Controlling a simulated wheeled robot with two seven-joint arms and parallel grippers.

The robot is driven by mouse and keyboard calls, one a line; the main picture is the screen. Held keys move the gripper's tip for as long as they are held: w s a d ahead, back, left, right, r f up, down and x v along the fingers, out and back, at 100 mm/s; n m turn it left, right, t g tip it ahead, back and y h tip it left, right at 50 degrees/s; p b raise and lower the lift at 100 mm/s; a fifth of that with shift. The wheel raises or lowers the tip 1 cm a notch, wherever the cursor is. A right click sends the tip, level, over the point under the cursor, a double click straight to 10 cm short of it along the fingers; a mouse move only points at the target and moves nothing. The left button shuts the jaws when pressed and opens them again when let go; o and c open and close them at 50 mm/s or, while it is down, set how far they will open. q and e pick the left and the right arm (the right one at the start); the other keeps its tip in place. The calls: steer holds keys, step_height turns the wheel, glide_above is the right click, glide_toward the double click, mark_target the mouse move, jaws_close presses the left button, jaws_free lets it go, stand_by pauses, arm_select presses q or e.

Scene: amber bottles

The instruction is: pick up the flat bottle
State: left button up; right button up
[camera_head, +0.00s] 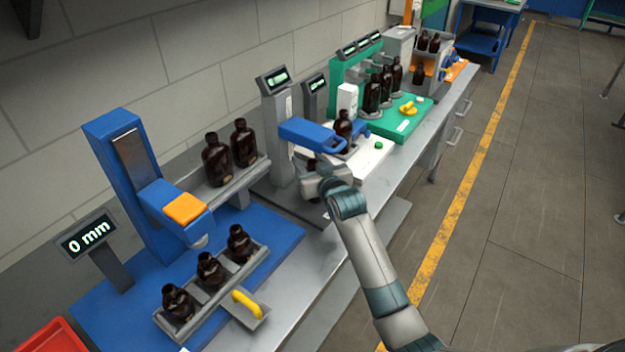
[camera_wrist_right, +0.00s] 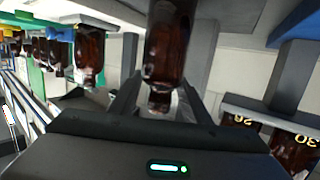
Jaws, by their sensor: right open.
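My right gripper (camera_head: 316,178) is open at the middle of the bench, in front of a grey post. A dark amber bottle (camera_head: 311,163) shows there, mostly hidden by the gripper. In the right wrist view, the gripper (camera_wrist_right: 160,98) has a finger on either side of the neck of an amber bottle (camera_wrist_right: 168,42), which appears upside down. I cannot tell whether the fingers touch it, or whether this is the flat bottle. Another amber bottle (camera_head: 343,126) stands on the white station beyond the gripper. My left gripper is not in view.
Bottles stand on a grey rail (camera_head: 205,203) and in a grey tray with a yellow handle (camera_head: 246,304) at left. A blue gauge (camera_head: 130,180) rises beside them. A blue clamp (camera_head: 305,132) is close to my right gripper. More bottles (camera_head: 372,95) stand on the green station.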

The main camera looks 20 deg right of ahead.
steer(key=shift+w+f, duration=0.1)
steer(key=shift+w, duration=0.3)
jaws_close()
stand_by(0.4)
steer(key=f+b+v, duration=0.1)
steer(key=b+v, duration=0.2)
steer(key=v, duration=0.6)
steer(key=f+b+v, duration=0.2)
steer(key=b+v, duration=0.1)
steer(key=v, duration=0.5)
steer(key=shift+s+r, duration=0.25)
steer(key=shift+s, duration=0.4)
